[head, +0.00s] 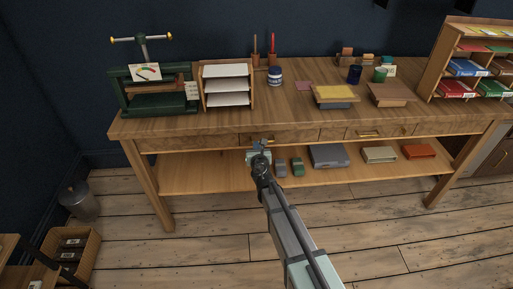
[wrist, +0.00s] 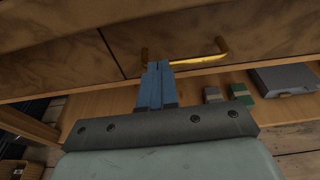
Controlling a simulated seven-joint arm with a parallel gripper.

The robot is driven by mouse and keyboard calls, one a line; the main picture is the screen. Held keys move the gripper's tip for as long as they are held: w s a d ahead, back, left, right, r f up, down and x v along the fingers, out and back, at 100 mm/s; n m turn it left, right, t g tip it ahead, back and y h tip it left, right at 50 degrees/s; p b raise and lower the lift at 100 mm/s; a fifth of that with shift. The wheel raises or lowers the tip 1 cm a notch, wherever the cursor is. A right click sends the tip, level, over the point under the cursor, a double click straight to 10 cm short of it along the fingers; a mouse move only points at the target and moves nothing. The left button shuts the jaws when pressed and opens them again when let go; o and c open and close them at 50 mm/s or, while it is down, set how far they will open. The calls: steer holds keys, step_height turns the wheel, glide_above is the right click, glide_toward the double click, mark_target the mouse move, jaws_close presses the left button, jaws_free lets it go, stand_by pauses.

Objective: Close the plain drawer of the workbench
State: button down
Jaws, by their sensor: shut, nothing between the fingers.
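The workbench (head: 210,123) stands against the dark wall, with a row of drawer fronts under its top. The middle drawer (head: 297,136) has a brass bar handle and smoother grain than its neighbours; it also shows in the wrist view (wrist: 255,28). From these views I cannot tell how far it stands out. My gripper (head: 261,143) is shut and empty in front of this drawer. In the wrist view the blue fingers (wrist: 159,66) overlap the left end of the brass handle (wrist: 205,58). Whether they touch it is unclear.
A left drawer front (head: 190,142) and a right drawer front (head: 380,132) with a brass handle flank it. The lower shelf (head: 205,178) holds a grey box (head: 329,155) and several smaller items. A green press (head: 150,90) and paper trays (head: 227,86) stand on top. The floor in front is mostly clear.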

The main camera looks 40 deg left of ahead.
steer(key=shift+w+a+r, duration=0.2)
steer(key=shift+w+a, duration=0.05)
steer(key=shift+w, duration=0.05)
steer(key=v, duration=1.4)
steer(key=shift+s+d+f, duration=0.2)
steer(key=shift+s+f, duration=0.05)
steer(key=shift+s, duration=0.05)
